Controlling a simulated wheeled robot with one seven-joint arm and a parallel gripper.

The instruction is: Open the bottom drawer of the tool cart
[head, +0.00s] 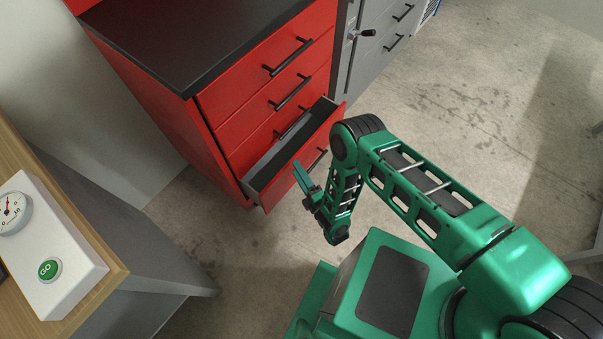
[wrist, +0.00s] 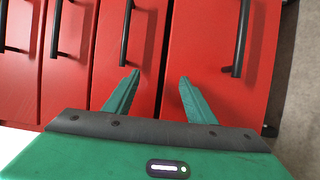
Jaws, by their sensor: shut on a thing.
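The red tool cart (head: 172,118) has a column of drawers with black bar handles. The bottom drawer (head: 272,196) is pulled part way out, and its grey inside shows. Its red front also shows in the wrist view (wrist: 208,45), with its handle (wrist: 241,40) at the right. My gripper (head: 303,180) is at the left part of that front, below its handle in the picture. In the wrist view my two green fingers (wrist: 158,88) stand apart on either side of the front's upper edge, clear of that handle. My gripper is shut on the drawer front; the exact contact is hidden.
The upper drawers (head: 262,70) are closed. A grey cabinet (head: 362,62) stands beside the cart. A wooden bench (head: 92,212) with a white gauge box (head: 72,270) is at the left. The concrete floor (head: 450,105) at the right is clear.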

